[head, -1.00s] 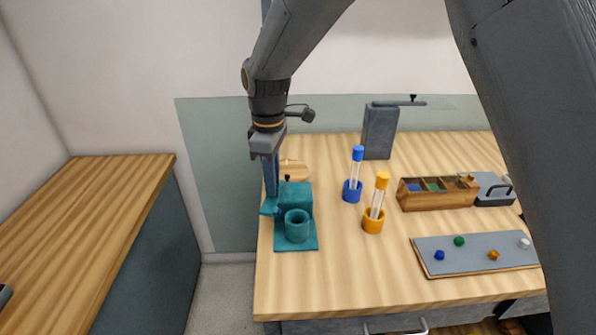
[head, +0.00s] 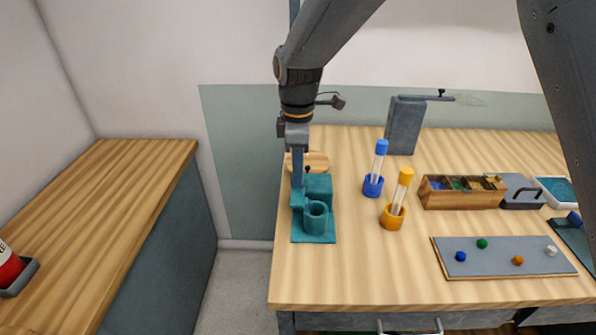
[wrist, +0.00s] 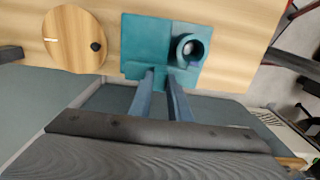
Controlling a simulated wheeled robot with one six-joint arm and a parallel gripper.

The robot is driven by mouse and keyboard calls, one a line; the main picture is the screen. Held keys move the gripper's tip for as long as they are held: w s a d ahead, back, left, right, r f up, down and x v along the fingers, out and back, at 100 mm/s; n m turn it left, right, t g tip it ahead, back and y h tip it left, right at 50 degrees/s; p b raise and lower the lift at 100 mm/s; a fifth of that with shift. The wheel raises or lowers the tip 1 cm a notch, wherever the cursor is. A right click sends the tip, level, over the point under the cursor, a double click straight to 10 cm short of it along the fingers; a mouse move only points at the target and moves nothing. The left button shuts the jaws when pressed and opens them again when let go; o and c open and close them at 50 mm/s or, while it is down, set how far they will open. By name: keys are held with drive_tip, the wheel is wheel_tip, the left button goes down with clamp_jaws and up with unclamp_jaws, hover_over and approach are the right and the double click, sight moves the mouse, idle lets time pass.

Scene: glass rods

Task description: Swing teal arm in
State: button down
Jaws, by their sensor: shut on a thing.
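The teal fixture has a flat base (head: 314,239), a raised block (head: 318,185) and a round open cup (head: 316,218) at its front. Its teal arm (head: 297,199) shows as a small piece at the block's left side, over the base's left edge. My gripper (head: 297,184) points down there and is shut on the teal arm. The gripped part is mostly hidden between the fingers.
A round wooden disc (head: 317,161) lies behind the fixture. A blue tube holder (head: 373,187) and an orange one (head: 393,217) stand to the right, near a wooden divided box (head: 462,199) and a grey peg board (head: 500,262). The table front is clear.

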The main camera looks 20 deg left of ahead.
drive_tip(key=c, duration=1.6)
unclamp_jaws()
drive_tip(key=shift+a, duration=0.1)
drive_tip(key=shift+c, duration=0.2)
drive_tip(key=shift+r+b, duration=1)
drive_tip(key=shift+r, duration=3)
